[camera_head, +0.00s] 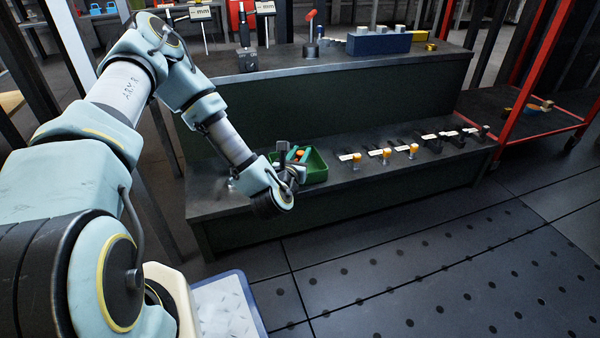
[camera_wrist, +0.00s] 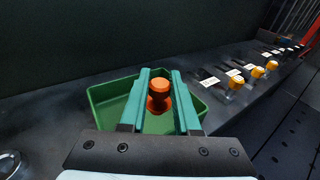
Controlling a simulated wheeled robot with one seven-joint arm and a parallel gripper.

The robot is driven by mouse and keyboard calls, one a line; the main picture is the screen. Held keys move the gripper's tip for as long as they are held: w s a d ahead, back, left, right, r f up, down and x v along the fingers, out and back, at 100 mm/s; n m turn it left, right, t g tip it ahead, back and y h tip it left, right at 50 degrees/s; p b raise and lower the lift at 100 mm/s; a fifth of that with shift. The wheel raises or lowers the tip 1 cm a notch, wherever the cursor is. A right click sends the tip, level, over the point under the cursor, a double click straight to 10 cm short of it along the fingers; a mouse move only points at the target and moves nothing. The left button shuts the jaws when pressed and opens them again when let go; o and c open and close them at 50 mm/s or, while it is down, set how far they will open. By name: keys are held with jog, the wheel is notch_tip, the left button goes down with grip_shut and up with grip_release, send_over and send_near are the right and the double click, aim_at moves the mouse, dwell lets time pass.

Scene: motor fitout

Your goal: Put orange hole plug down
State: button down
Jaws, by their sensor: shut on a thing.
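My gripper (camera_wrist: 159,97) is shut on the orange hole plug (camera_wrist: 159,92), which sits between its two teal fingers in the wrist view. The plug has a round orange head and a wider, redder part below. The gripper and plug are over the green tray (camera_wrist: 103,97); I cannot tell whether the plug touches the tray's floor. In the head view my gripper (camera_head: 292,156) is at the green tray (camera_head: 318,170) on the lower shelf, with a small orange spot of the plug (camera_head: 300,154) showing by the fingers. My wrist hides part of the tray.
Right of the tray, a row of yellow-orange pieces (camera_head: 414,151) with white labels and several dark pieces stands along the lower shelf (camera_head: 340,190). A blue block (camera_head: 378,43) and a red-topped tool (camera_head: 311,30) stand on the upper shelf. A red-framed cart (camera_head: 540,122) is at right.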

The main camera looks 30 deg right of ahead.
jog(key=shift+f+b, duration=1.45)
jog(key=shift+f, duration=0.4)
jog(key=shift+f, duration=0.2)
jog(key=c, duration=0.6)
grip_release()
